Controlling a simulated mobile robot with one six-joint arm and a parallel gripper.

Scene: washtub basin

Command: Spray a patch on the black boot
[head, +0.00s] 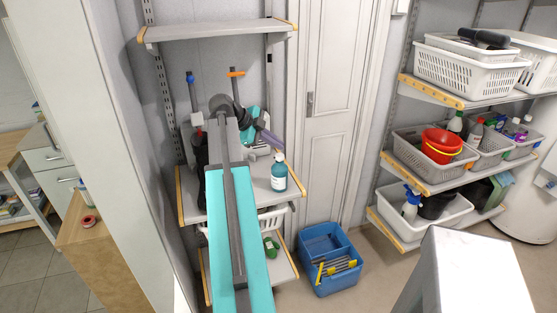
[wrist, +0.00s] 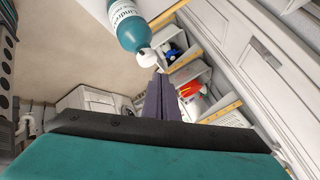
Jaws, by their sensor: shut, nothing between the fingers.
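My gripper (head: 272,139) has purple fingers, pressed together and empty; they also show in the wrist view (wrist: 160,84). It is above the middle shelf, left of the door. A teal bottle (head: 279,173) with a white cap and label stands upright on that shelf, just below and right of the fingertips. It also shows at the top of the wrist view (wrist: 127,24), apart from the fingers. A dark upright shape (head: 201,158) stands at the shelf's left, partly behind my arm; I cannot tell whether it is the black boot. A white spray bottle (head: 410,206) with a blue head stands in a basket at right.
A blue crate (head: 326,284) stands on the floor before the door. An empty upper shelf (head: 215,31) hangs above my gripper. A pale block (head: 465,275) is at front right.

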